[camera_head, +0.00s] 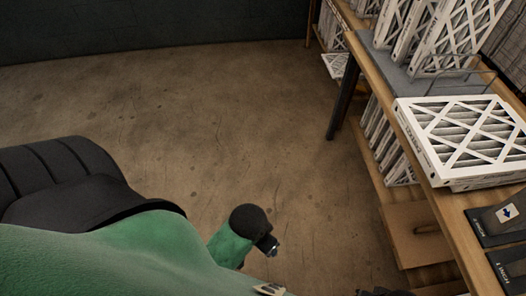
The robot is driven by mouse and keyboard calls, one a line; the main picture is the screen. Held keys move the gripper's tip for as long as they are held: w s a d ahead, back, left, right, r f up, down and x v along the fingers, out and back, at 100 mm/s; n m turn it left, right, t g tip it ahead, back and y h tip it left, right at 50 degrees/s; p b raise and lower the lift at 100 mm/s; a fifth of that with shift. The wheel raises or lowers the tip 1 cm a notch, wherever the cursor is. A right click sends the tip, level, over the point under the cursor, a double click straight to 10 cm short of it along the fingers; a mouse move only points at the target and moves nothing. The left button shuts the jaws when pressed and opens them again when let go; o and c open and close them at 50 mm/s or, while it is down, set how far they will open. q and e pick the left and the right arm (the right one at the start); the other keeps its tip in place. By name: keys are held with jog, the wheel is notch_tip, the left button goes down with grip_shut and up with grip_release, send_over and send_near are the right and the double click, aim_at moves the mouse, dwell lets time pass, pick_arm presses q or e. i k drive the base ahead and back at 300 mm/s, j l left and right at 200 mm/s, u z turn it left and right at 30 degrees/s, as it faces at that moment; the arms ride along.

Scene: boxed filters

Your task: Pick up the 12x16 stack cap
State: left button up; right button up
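A white boxed filter (468,134) with a lattice face over grey pleats lies flat at the right. It is the top of a short stack on the wooden shelf top (452,205). Print runs along its left side but is too small to read, so I cannot confirm the 12x16 size. A green and black arm part of mine (255,235) with a small metallic tip hangs over the floor, well left of the stack and apart from it. No clear fingers show there. I cannot make out a right gripper.
Several filters stand upright in a grey rack (420,78) behind the stack. Dark label plates (500,219) lie in front of it. More filters (385,145) and a brown box (415,235) sit on the lower shelf. A dark table leg (344,98) stands left. The floor (200,130) is open.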

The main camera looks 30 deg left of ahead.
aim_at(416, 239)
jog(key=j, duration=0.3)
jog(key=j+z, duration=0.1)
jog(key=z, duration=0.25)
jog(key=j+z, duration=0.15)
jog(key=z, duration=0.2)
jog(key=i+j+z, duration=0.1)
jog(key=z, duration=0.25)
